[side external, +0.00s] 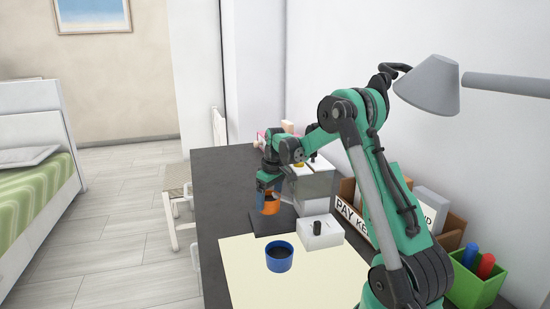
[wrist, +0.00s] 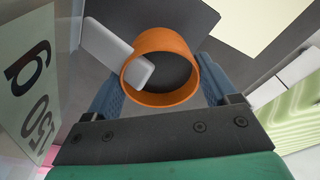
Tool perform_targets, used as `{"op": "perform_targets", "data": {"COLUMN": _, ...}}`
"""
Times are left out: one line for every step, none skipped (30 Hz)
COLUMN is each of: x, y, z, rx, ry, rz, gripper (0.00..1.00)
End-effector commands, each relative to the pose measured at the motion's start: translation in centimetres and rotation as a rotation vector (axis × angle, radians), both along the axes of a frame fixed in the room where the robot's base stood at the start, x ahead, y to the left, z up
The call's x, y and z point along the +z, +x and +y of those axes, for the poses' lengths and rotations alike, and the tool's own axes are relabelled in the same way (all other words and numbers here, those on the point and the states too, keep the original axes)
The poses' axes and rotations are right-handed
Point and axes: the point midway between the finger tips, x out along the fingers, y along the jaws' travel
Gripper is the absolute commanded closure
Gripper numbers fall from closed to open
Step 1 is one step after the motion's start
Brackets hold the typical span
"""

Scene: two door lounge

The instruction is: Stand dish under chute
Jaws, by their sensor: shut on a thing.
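My gripper (side external: 268,187) is shut on an orange dish (side external: 269,208), holding it upright at or just above a dark square pad (side external: 268,225). The wrist view shows the orange dish (wrist: 160,42) between my gripper's blue fingers (wrist: 161,95), open side to the camera. A pale grey tongue, seemingly the chute (wrist: 105,45), reaches from the left and its end overlaps the dish's opening. I cannot tell the height between them. A white block with a black knob (side external: 320,235) stands right of the pad. A blue dish (side external: 279,257) stands on the cream mat (side external: 240,270).
A grey box (side external: 318,185) stands behind the white block. A panel marked "130 g" (wrist: 30,90) is close at left in the wrist view. A brown sorter (side external: 347,193) and a green pen box (side external: 478,288) line the wall. A lamp (side external: 430,85) overhangs the right.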

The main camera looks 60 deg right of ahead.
Motion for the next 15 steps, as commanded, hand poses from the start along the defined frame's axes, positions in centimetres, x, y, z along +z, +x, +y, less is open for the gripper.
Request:
{"op": "perform_targets", "data": {"x": -0.9, "y": 0.0, "z": 0.0, "rx": 0.000, "ry": 0.000, "rz": 0.000, "gripper": 0.74}}
{"op": "perform_targets", "data": {"x": -1.4, "y": 0.0, "z": 0.0, "rx": 0.000, "ry": 0.000, "rz": 0.000, "gripper": 0.74}}
{"op": "perform_targets", "data": {"x": -1.9, "y": 0.0, "z": 0.0, "rx": 0.000, "ry": 0.000, "rz": 0.000, "gripper": 0.74}}
{"op": "perform_targets", "data": {"x": -2.3, "y": 0.0, "z": 0.0, "rx": 0.000, "ry": 0.000, "rz": 0.000, "gripper": 0.74}}
{"op": "perform_targets", "data": {"x": -2.5, "y": 0.0, "z": 0.0, "rx": 0.000, "ry": 0.000, "rz": 0.000, "gripper": 0.74}}
{"op": "perform_targets", "data": {"x": -2.8, "y": 0.0, "z": 0.0, "rx": 0.000, "ry": 0.000, "rz": 0.000, "gripper": 0.74}}
{"op": "perform_targets", "data": {"x": -2.9, "y": 0.0, "z": 0.0, "rx": 0.000, "ry": 0.000, "rz": 0.000, "gripper": 0.74}}
{"op": "perform_targets", "data": {"x": -2.9, "y": 0.0, "z": 0.0, "rx": 0.000, "ry": 0.000, "rz": 0.000, "gripper": 0.74}}
{"op": "perform_targets", "data": {"x": -2.9, "y": 0.0, "z": 0.0, "rx": 0.000, "ry": 0.000, "rz": 0.000, "gripper": 0.74}}
{"op": "perform_targets", "data": {"x": -2.9, "y": 0.0, "z": 0.0, "rx": 0.000, "ry": 0.000, "rz": 0.000, "gripper": 0.74}}
{"op": "perform_targets", "data": {"x": -2.8, "y": 0.0, "z": 0.0, "rx": 0.000, "ry": 0.000, "rz": 0.000, "gripper": 0.74}}
{"op": "perform_targets", "data": {"x": -2.8, "y": 0.0, "z": 0.0, "rx": 0.000, "ry": 0.000, "rz": 0.000, "gripper": 0.74}}
{"op": "perform_targets", "data": {"x": -2.8, "y": 0.0, "z": 0.0, "rx": 0.000, "ry": 0.000, "rz": 0.000, "gripper": 0.74}}
{"op": "perform_targets", "data": {"x": -2.9, "y": 0.0, "z": 0.0, "rx": 0.000, "ry": 0.000, "rz": 0.000, "gripper": 0.74}}
{"op": "perform_targets", "data": {"x": -2.9, "y": 0.0, "z": 0.0, "rx": 0.000, "ry": 0.000, "rz": 0.000, "gripper": 0.74}}
